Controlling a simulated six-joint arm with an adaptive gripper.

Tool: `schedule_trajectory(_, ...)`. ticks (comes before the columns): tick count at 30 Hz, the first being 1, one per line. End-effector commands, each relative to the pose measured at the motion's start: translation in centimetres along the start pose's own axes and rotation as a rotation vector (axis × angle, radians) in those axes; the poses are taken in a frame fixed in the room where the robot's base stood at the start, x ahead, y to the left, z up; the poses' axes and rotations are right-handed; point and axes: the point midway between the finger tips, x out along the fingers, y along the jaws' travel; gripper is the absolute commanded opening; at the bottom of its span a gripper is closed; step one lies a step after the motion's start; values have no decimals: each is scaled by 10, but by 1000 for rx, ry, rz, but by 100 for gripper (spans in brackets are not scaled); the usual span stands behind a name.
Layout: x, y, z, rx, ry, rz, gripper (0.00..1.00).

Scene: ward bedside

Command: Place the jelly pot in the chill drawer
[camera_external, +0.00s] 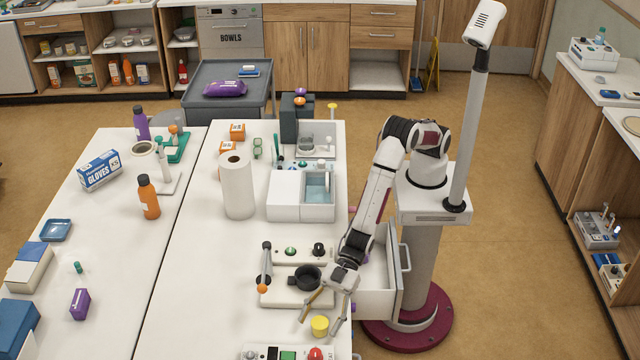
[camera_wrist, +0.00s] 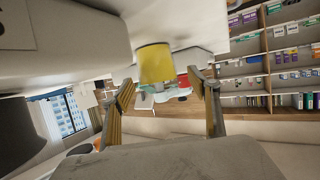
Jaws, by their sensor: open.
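A small yellow pot, which I take as the jelly pot (camera_external: 320,326), stands on the white table near its right front edge. In the wrist view the yellow pot (camera_wrist: 156,64) shows just beyond and between my fingers, with a gap at both sides. My gripper (camera_external: 325,310) is open and low over the table, close beside the pot; its two fingers (camera_wrist: 162,80) are spread and hold nothing. The white drawer (camera_external: 377,272), which I take as the chill drawer, is pulled out from the table's right side beside my base. My arm hides part of it.
A dark pan on a white plate-like unit (camera_external: 268,299) stands just left of my gripper. A panel with a red knob (camera_external: 315,353) is close in front of the pot. A paper roll (camera_external: 237,187) and a white box with a blue inside (camera_external: 317,187) stand farther back.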

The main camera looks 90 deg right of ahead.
Motion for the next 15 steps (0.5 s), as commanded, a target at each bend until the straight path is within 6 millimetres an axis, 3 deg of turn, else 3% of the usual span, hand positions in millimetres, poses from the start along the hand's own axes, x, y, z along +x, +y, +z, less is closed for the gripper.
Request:
schedule_trajectory(2,0,0,0,0,0,0,61)
schedule_trajectory(7,0,0,0,0,0,0,19)
schedule_trajectory(15,0,0,-1,0,1,0,13)
